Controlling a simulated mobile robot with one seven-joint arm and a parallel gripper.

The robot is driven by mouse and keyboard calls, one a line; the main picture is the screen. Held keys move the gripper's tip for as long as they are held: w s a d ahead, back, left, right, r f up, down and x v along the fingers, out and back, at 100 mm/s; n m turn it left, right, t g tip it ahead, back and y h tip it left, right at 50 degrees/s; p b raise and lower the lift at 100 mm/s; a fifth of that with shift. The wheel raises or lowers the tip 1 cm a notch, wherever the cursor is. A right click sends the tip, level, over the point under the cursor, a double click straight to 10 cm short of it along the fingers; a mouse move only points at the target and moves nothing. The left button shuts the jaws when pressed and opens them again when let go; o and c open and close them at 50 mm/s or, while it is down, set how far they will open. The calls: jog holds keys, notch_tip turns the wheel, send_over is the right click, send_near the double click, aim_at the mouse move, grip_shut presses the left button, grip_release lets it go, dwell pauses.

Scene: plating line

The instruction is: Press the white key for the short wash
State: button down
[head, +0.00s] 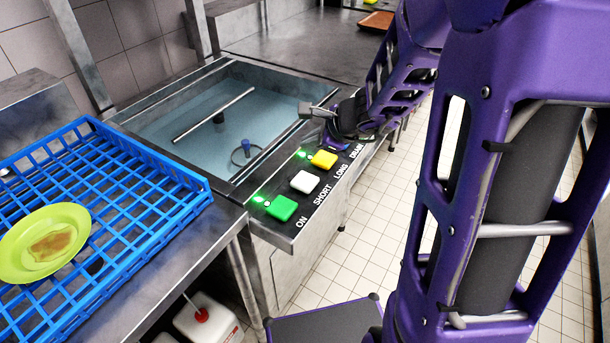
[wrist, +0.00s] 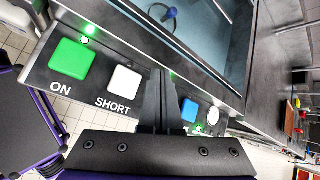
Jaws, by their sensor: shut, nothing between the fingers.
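The white key (head: 304,181) sits on the control panel between the green and yellow keys; it also shows in the wrist view (wrist: 124,79), with the word SHORT beside it. My gripper (wrist: 160,78) is shut and empty. The fingers hide the yellow key there. In the head view my gripper is over the far part of the panel, past the yellow key (head: 324,159). Its height above the panel is hard to tell.
The green key (head: 281,207), marked ON, is on the near side of the white one. A blue key (wrist: 189,110) lies right of my fingers. Green lamps glow along the panel. A water-filled basin (head: 190,122) lies behind it. A blue rack (head: 180,166) with a lime plate (head: 72,219) stands left.

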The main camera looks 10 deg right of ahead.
aim_at(309, 182)
notch_tip(309, 182, down, 9)
jog(key=b, duration=0.7)
jog(key=shift+r, duration=0.15)
dwell(1.9)
jog(key=shift+f, duration=0.45)
jog(key=shift+f, duration=0.55)
dwell(0.5)
dwell(0.3)
jog(key=shift+r+p, duration=0.6)
jog(key=shift+r, duration=0.4)
